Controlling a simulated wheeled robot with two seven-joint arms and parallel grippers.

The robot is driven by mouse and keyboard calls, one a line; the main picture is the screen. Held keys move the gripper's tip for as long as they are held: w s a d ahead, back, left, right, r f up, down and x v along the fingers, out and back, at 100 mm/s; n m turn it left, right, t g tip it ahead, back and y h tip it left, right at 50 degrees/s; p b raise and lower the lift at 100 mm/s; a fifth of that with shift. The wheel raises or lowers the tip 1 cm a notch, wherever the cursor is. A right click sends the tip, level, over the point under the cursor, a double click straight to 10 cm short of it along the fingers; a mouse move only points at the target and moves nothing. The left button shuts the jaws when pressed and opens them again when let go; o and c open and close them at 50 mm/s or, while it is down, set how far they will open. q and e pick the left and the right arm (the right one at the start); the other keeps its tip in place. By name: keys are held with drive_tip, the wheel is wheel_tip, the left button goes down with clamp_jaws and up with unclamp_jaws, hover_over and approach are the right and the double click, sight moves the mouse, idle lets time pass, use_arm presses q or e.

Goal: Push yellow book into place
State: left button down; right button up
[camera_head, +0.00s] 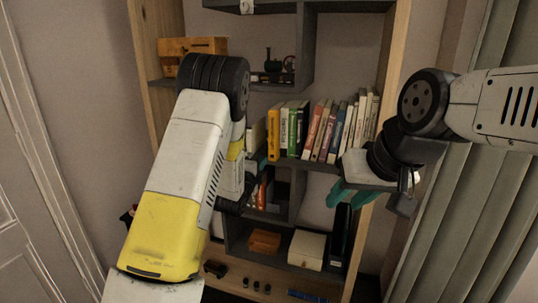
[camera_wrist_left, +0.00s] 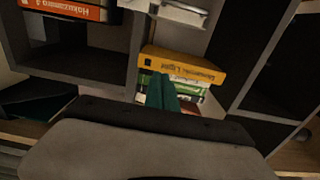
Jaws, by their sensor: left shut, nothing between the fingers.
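The yellow book (camera_head: 273,134) stands upright at the left end of a row of books on the middle shelf. In the left wrist view the yellow book (camera_wrist_left: 183,66) lies across the picture beside green books, its spine facing me. My left gripper (camera_head: 259,157) is mostly hidden behind its own arm in the head view. In the left wrist view its teal fingers (camera_wrist_left: 162,92) are shut and empty, in front of the green books and close to the yellow book; contact cannot be told. My right gripper (camera_head: 351,193) has its teal fingers apart and empty, below the right end of the row.
The shelf unit (camera_head: 318,167) has dark boards and wooden side posts (camera_head: 394,60). Several books (camera_head: 325,130) fill the row to the right. Below are an orange box (camera_head: 264,242) and a cream box (camera_head: 307,249). Green curtains (camera_head: 450,220) hang at the right.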

sight(271, 150)
use_arm(q)
drive_tip(key=x, duration=0.8)
